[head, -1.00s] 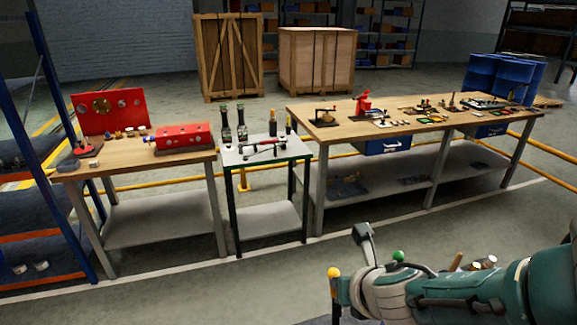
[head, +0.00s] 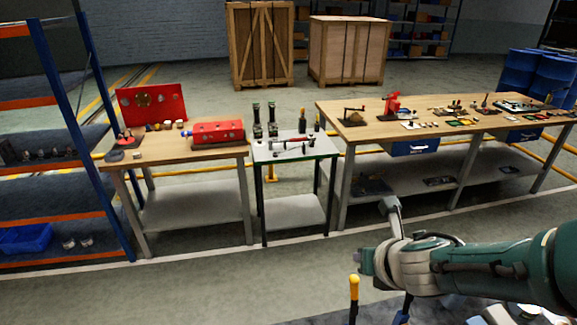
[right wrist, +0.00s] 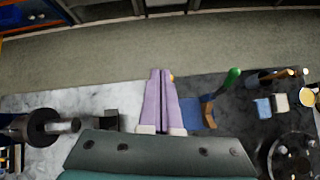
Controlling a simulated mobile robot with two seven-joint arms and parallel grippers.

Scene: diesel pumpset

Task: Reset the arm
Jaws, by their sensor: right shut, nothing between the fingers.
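My right arm (head: 450,262) reaches in from the right side of the head view. Its green and pale links lie above the near work surface, in front of the benches. In the right wrist view my right gripper (right wrist: 160,76) shows as two long pale purple fingers pressed together. They are shut with nothing between them, over the edge of a pale and dark stone-like surface (right wrist: 92,98). My left gripper is in neither view.
Near my right arm stands a yellow-knobbed lever (head: 354,282). The wrist view shows a green-knobbed lever (right wrist: 232,78) and small blocks right of the fingers. A left bench (head: 128,168), small table (head: 262,152) and long bench (head: 345,140) stand beyond open floor.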

